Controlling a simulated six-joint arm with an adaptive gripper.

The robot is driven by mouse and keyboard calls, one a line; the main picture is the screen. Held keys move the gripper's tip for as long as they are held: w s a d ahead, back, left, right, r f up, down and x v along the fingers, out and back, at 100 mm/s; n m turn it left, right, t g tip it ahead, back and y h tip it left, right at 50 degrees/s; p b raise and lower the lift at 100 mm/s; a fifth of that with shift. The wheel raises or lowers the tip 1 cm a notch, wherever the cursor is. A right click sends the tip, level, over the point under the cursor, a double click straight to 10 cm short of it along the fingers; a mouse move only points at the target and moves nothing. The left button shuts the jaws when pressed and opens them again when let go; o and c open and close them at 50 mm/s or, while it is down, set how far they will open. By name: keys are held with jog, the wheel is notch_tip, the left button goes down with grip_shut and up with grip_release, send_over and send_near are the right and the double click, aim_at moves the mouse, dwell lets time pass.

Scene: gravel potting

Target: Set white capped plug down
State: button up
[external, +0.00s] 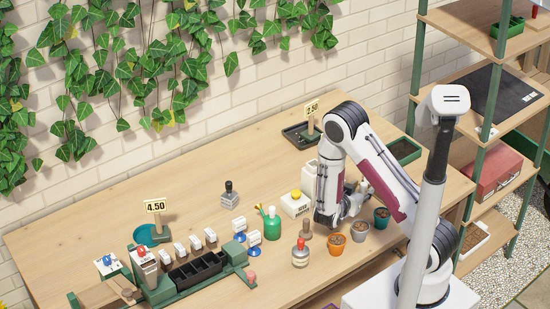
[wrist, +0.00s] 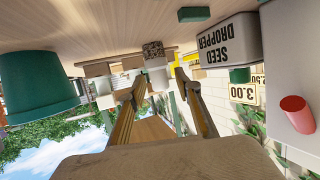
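In the wrist view, which is upside down, a small white plug with a speckled brown end (wrist: 153,52) shows between and just beyond the fingertips of my gripper (wrist: 160,75). The speckled end is against or close to the tabletop. The fingers stand apart, with a visible gap on the plug's right side. I cannot tell whether the left finger touches it.
Terracotta (external: 336,246), grey (external: 359,233) and teal (external: 381,220) pots stand close right of my gripper. A brown-handled tool (external: 306,229), a red-topped bottle (external: 300,255) and a green bottle (external: 271,224) stand left. White-capped plugs (external: 195,243) line a green rack.

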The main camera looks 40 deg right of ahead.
jog(key=shift+v, duration=5.1)
jog(key=shift+w, duration=0.1)
jog(key=shift+w+a+f+y, duration=0.1)
jog(key=shift+w+a+y, duration=0.3)
jog(key=shift+y, duration=0.2)
jog(key=w+a+r+n+t+y, duration=0.3)
jog(key=w+a+r+y, duration=0.3)
jog(key=a+y, duration=0.25)
jog(key=s+a+r+n+y, duration=0.3)
jog(key=a+r+n+y, duration=0.3)
jog(key=r, duration=0.4)
jog(key=s+r+n+g, duration=0.1)
jog(key=s+r+n, duration=0.3)
jog(key=s, duration=0.6)
jog(key=s+d+r+g+h, duration=0.1)
jog(key=s+d+h, duration=0.2)
jog(key=s+d, duration=0.4)
jog(key=s, duration=0.6)
jog(key=shift+d+r+n+g, duration=0.3)
jog(key=shift+d+r+g, duration=0.1)
